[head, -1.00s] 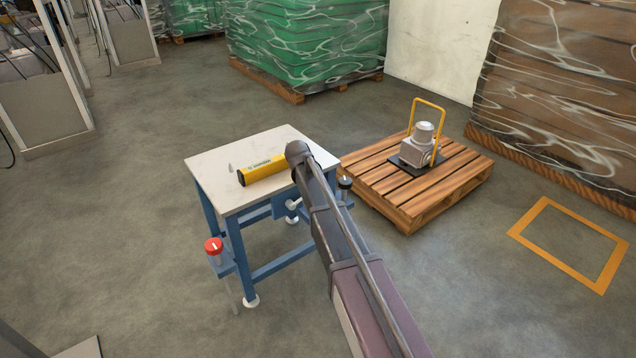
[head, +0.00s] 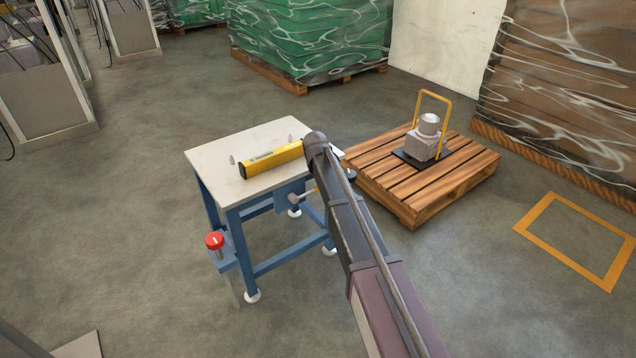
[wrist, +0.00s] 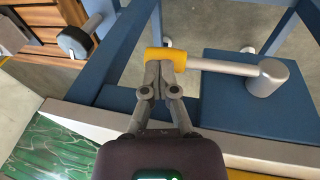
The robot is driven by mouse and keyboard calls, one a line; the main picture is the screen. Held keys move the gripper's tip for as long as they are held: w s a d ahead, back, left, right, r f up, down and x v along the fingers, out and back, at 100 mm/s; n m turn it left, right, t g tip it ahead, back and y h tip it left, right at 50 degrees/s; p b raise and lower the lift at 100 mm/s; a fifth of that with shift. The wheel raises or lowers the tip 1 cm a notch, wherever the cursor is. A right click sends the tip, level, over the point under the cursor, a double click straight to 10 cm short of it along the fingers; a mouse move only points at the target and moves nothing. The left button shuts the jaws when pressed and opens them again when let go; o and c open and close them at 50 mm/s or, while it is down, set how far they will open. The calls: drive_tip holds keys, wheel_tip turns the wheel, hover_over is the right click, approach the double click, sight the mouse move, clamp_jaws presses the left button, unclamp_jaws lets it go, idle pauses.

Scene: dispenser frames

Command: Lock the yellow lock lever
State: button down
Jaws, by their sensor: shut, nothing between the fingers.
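The yellow lock lever is a grey rod with a yellow tip (wrist: 165,59) and a round grey hub (wrist: 268,78), mounted on a blue plate under the table top in the wrist view. The rod lies nearly level across that view. In the head view the lever's hub (head: 295,201) shows under the table's near right side, left of my arm. My gripper (wrist: 163,72) is shut and empty, its fingertips right at the yellow tip. I cannot tell whether they touch it. In the head view my arm hides the gripper.
The white-topped blue table (head: 225,150) carries a yellow and black block (head: 272,159). A red button (head: 214,241) sits on its near left side. A black knob (wrist: 74,41) is beside the frame. A wooden pallet (head: 460,175) with a grey machine (head: 424,140) stands close on the right.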

drive_tip(key=shift+a+f, duration=0.1)
drive_tip(key=shift+a, duration=0.1)
idle(0.3)
drive_tip(key=shift+r, duration=0.2)
drive_tip(key=d+p+v, duration=0.1)
drive_tip(key=p+v, duration=1.2)
drive_tip(key=p, duration=0.1)
drive_tip(key=shift+w+r, duration=0.3)
drive_tip(key=shift+r, duration=0.15)
drive_tip(key=shift+d, duration=0.1)
idle(0.5)
drive_tip(key=s+d+m+g, duration=0.2)
drive_tip(key=s+d+m, duration=0.2)
drive_tip(key=s+d, duration=0.85)
drive_tip(key=s+d+m+g, duration=0.1)
drive_tip(key=s+d+m, duration=0.3)
drive_tip(key=s+d, duration=0.85)
wheel_tip(320, 180, up, 27)
drive_tip(key=s+a+p, duration=0.2)
drive_tip(key=p, duration=2.5)
drive_tip(key=shift+s+y+p, duration=0.3)
drive_tip(key=shift+s+y, duration=0.1)
